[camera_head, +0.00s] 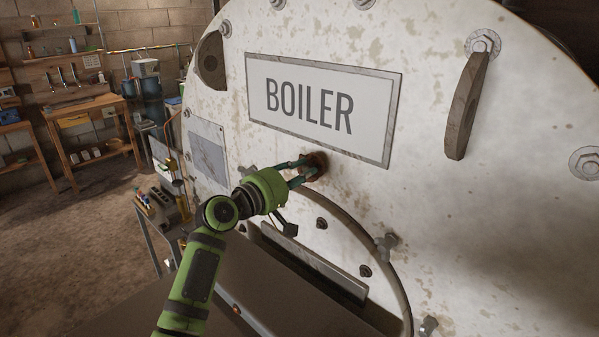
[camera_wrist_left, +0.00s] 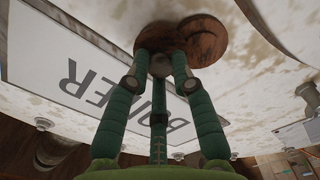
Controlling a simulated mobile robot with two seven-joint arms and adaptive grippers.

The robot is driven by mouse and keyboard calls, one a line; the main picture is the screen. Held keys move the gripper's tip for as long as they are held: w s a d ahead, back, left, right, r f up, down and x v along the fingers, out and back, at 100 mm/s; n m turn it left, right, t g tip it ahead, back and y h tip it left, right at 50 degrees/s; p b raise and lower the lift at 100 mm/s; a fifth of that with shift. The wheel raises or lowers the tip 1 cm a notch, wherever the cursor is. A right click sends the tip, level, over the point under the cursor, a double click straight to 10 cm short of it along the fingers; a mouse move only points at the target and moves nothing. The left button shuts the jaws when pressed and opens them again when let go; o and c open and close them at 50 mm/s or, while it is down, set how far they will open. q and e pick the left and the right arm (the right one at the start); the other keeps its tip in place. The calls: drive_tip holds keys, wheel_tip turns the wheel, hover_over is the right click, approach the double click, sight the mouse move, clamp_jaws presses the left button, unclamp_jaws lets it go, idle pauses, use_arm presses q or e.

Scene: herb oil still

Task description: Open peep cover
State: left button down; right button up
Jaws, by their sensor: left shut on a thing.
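The peep cover is a small rusty brown piece (camera_head: 321,160) on the white boiler face, just below the BOILER sign. In the left wrist view it is a rounded brown plate (camera_wrist_left: 205,38), with another rounded brown part overlapping on its left. I cannot tell whether the peep hole is uncovered. My left gripper (camera_head: 309,168) reaches the cover from the lower left. In the left wrist view its green fingers (camera_wrist_left: 162,64) are closed around a small grey knob (camera_wrist_left: 161,66) at the cover. The fingers hide part of the cover. My right gripper is not in view.
The BOILER sign (camera_head: 320,108) is just above the gripper. A wooden handle (camera_head: 467,105) stands out at the upper right. A curved rim with clamps (camera_head: 386,247) and a ledge (camera_head: 314,262) lie below. Workbenches (camera_head: 92,110) stand far left beyond open floor.

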use_arm(q)
drive_tip(key=shift+d, duration=0.2)
idle(0.7)
drive_tip(key=c, duration=1.1)
unclamp_jaws()
drive_tip(key=shift+r, duration=0.1)
drive_tip(key=shift+o, duration=0.2)
drive_tip(key=shift+s+d, duration=0.1)
drive_tip(key=shift+s, duration=0.05)
drive_tip(key=v, duration=1.2)
drive_tip(key=shift+r, duration=0.1)
